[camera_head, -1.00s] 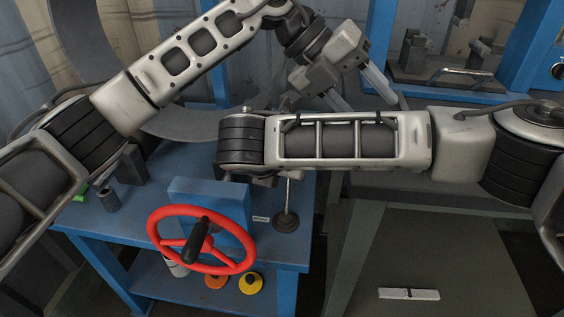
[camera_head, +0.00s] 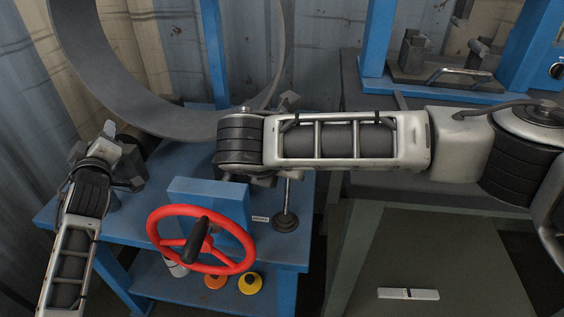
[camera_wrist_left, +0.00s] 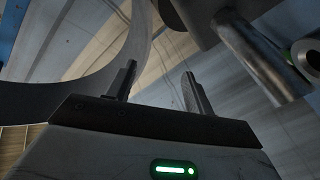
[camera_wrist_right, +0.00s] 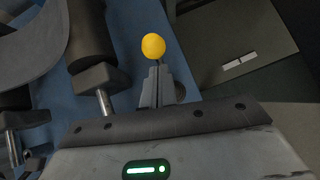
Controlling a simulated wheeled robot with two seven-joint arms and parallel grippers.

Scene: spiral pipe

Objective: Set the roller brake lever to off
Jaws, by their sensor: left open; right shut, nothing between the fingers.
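The brake lever (camera_head: 288,195) stands on the blue bench as a thin rod on a dark round base, beside a small label (camera_head: 260,218). Its top is hidden behind my right arm in the head view. A yellow ball knob (camera_wrist_right: 153,46), apparently the lever's, shows in the right wrist view. My right gripper (camera_wrist_right: 155,74) is shut and empty, its fingertips just below the knob in that picture; I cannot tell whether they touch it. My left gripper (camera_wrist_left: 159,75) is open and empty, at the bench's left side near the large curved metal band (camera_head: 130,105).
A red handwheel (camera_head: 165,212) with a black handle is mounted on a blue block (camera_head: 208,188) at the bench front. Orange and yellow round items (camera_head: 250,283) sit on the lower shelf. A grey workbench with blue posts (camera_head: 375,45) stands at right.

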